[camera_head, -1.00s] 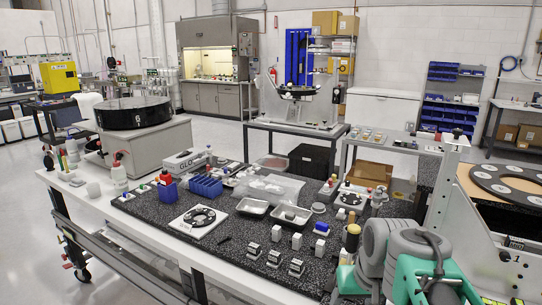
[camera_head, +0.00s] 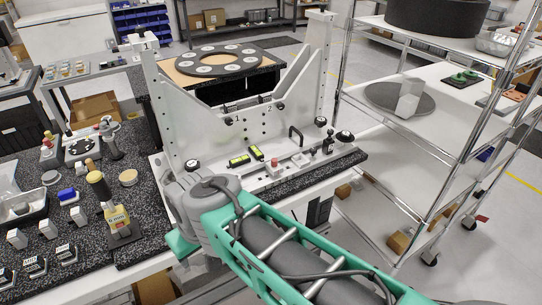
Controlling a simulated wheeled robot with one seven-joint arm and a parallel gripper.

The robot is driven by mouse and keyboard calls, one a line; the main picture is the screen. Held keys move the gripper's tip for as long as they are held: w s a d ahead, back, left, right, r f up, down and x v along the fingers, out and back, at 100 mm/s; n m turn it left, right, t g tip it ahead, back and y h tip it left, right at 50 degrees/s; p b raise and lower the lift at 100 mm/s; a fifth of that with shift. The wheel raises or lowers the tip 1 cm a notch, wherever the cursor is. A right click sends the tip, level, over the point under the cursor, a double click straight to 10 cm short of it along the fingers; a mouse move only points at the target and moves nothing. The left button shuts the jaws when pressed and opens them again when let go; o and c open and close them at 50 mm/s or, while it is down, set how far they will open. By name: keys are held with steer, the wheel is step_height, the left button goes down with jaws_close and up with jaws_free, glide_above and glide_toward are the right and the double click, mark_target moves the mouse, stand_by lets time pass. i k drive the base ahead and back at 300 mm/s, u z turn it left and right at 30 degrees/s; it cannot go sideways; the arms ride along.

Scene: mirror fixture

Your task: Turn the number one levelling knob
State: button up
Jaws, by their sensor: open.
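The grey mirror fixture (camera_head: 205,110) stands on the granite bench in the middle of the view. Its upright plate carries a small black knob (camera_head: 228,121) beside a printed "1". Another small black knob (camera_head: 281,105) is near the printed "2". I cannot tell from the picture which is the number one levelling knob. My grey and teal arm reaches in front of the fixture's lower left. My gripper does not show.
A black ring with white discs (camera_head: 218,60) lies behind the fixture. A wooden-handled tool (camera_head: 96,180), a blue-topped block (camera_head: 68,196) and several small blocks are on the bench at left. A wire-shelf rack (camera_head: 465,150) stands at right. Floor shows between bench and rack.

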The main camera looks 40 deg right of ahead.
mark_target(191, 165)
steer(key=z, duration=2.4)
steer(key=k, duration=1.3)
steer(key=u, duration=1.9)
steer(key=i, duration=0.5)
steer(key=u, duration=0.05)
